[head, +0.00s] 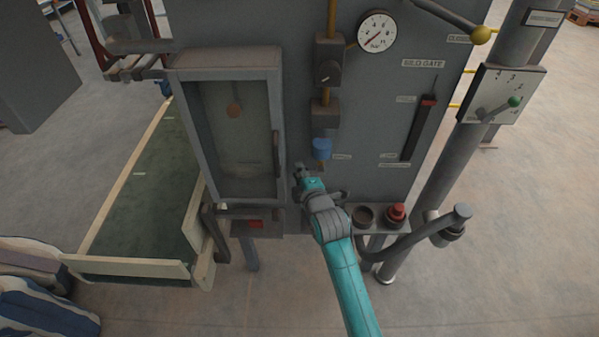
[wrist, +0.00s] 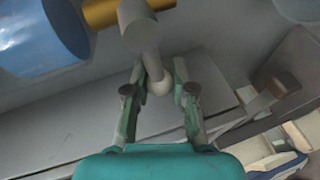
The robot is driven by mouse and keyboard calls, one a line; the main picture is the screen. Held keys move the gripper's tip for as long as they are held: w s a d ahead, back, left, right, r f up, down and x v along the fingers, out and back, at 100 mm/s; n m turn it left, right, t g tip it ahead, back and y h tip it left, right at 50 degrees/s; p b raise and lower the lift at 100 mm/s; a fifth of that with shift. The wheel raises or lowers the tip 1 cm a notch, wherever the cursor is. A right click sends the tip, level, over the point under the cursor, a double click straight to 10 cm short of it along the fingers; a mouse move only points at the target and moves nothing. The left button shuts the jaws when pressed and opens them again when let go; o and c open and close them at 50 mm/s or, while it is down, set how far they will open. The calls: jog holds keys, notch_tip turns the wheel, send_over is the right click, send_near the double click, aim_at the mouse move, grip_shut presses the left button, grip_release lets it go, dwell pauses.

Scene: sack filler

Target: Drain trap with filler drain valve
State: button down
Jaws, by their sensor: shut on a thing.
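The drain valve shows in the wrist view as a short brass pipe (wrist: 100,13) with a grey hub and a grey lever (wrist: 151,61) that ends in a pale ball knob. My gripper (wrist: 160,76) is shut on this lever near its knob, with one finger on each side. The blue trap bowl (head: 322,148) hangs under the yellow air line on the machine front, and it also shows in the wrist view (wrist: 40,38). In the head view my gripper (head: 301,172) is just below and left of the bowl. The valve lever is too small to make out there.
A framed glass door (head: 232,130) stands left of my gripper. A shelf holds a red push button (head: 396,212) to the lower right. A pressure gauge (head: 376,32) and the silo gate slot (head: 418,130) are on the panel. The floor in front is open.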

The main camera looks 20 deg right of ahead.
jog(key=f+n, duration=0.1)
jog(key=f+n+g+h, duration=0.1)
jog(key=shift+d+n, duration=0.2)
jog(key=shift+n, duration=0.2)
jog(key=d+f+n+h, duration=0.1)
jog(key=n, duration=0.1)
jog(key=d+f+n+g+h, duration=0.1)
jog(key=n+h, duration=0.1)
jog(key=s+d+f+n+h, duration=0.1)
jog(key=n, duration=0.1)
jog(key=shift+f+g, duration=0.1)
jog(key=shift+g, duration=0.3)
jog(key=shift+s+d+f+n+h, duration=0.1)
jog(key=shift+s+d+n+h, duration=0.1)
jog(key=shift+d+n+h, duration=0.3)
jog(key=shift+s+d+f+n+h, duration=0.15)
jog(key=shift+d+n+h, duration=0.2)
jog(key=shift+n+h, duration=0.25)
jog(key=c, duration=0.9)
grip_release()
jog(key=shift+c, duration=0.2)
